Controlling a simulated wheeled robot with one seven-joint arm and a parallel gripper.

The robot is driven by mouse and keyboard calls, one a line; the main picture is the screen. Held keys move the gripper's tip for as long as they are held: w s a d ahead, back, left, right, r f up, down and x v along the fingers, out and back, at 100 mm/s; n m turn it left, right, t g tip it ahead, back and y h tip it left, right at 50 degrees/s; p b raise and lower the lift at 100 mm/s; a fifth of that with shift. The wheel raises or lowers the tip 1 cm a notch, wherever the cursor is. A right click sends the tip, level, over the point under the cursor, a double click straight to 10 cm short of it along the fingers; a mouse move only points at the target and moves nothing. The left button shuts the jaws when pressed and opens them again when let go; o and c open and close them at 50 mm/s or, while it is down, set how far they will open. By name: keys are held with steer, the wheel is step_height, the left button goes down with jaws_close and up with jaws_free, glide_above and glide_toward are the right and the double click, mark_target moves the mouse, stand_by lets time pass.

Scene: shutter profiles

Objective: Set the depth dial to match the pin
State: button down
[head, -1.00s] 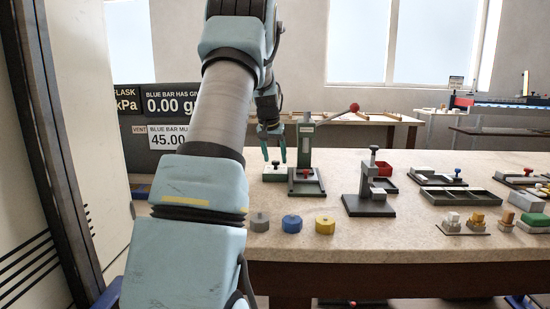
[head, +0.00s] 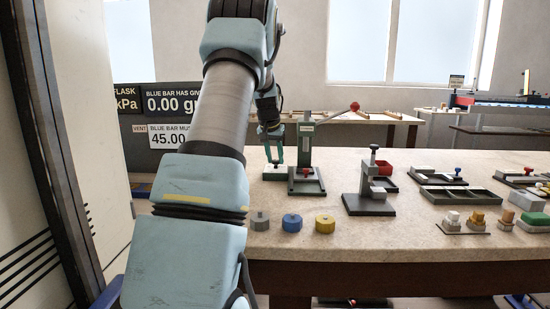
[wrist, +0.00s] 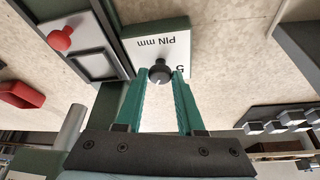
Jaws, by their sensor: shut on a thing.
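The depth dial is a small black knob (wrist: 160,71) on a white-topped block marked "PIN mm" (wrist: 165,48), with a digit 5 partly visible beside the knob. In the head view the block (head: 269,175) sits on the bench, left of a green lever stand. My gripper (wrist: 161,74) has teal fingers, closed on the black knob from both sides. In the head view my gripper (head: 274,162) points down over the block. The pointer's reading on the dial cannot be made out. I cannot tell which thing is the pin.
A green lever stand (head: 305,155) with a red ball handle stands just right of the block. A grey stand (head: 369,190) is further right. Grey (head: 260,221), blue (head: 292,223) and yellow (head: 325,224) discs lie at the front. Signs read 0.00 and 45.00.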

stand_by(0.4)
steer(key=shift+d+r+n+y+p, duration=0.15)
steer(key=shift+n+y+p, duration=0.25)
steer(key=shift+n+p, duration=0.45)
steer(key=shift+d+n+y+p, duration=0.1)
steer(key=shift+n+y+p, duration=0.8)
steer(key=shift+n, duration=1.05)
steer(key=c, duration=0.5)
jaws_free()
steer(key=shift+c, duration=0.2)
steer(key=b+v, duration=0.1)
steer(key=v, duration=0.9)
steer(key=shift+s+r, duration=0.2)
